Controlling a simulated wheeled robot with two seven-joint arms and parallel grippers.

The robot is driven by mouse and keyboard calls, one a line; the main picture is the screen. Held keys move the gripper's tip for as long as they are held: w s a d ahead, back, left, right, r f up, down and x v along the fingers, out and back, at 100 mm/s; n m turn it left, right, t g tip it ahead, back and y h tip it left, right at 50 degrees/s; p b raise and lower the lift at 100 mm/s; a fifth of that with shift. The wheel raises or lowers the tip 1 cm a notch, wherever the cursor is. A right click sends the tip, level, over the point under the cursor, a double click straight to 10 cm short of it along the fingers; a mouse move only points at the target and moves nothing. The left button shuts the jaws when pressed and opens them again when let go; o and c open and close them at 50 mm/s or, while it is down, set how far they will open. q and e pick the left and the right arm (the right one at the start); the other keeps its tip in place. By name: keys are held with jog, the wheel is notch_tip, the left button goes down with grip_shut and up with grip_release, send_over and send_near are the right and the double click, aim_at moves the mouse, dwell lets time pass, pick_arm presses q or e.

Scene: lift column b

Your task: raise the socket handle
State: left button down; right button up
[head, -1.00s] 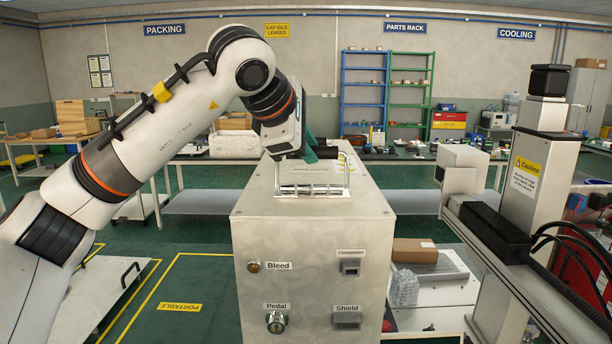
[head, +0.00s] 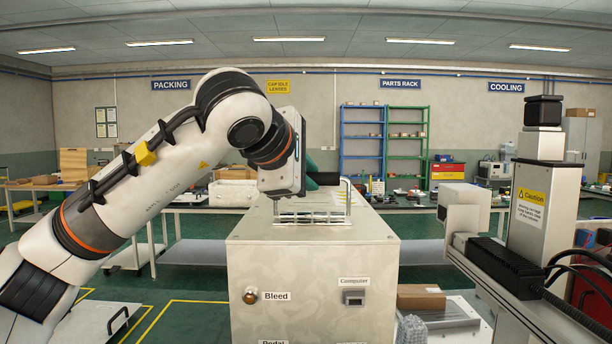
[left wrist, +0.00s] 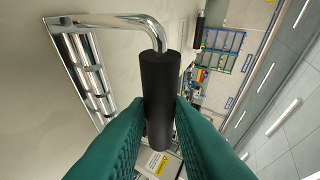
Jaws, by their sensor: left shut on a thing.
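The handle is a bent chrome bar with a black grip sleeve (left wrist: 160,80). In the head view its chrome bar (head: 347,196) stands over the slatted plate on top of the metal cabinet (head: 308,275). My left gripper (left wrist: 160,112) has its green fingers on both sides of the black sleeve and is shut on it. In the head view the left gripper (head: 318,178) sits just above the cabinet top, its wrist hiding part of the handle. Any label naming the socket is not readable. My right gripper is out of view.
The cabinet front has a Bleed lamp (head: 250,296) and a Computer port (head: 354,297). A column with a caution sign (head: 531,209) and a rail stand to the right. A cardboard box (head: 420,297) lies low beside the cabinet. Benches and racks are farther back.

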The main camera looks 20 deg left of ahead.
pick_arm(q)
jog(key=c, duration=1.3)
grip_release()
jog(key=shift+w, duration=0.1)
jog(key=b+v, duration=0.1)
jog(key=v, duration=1.1)
jog(key=shift+f, duration=0.1)
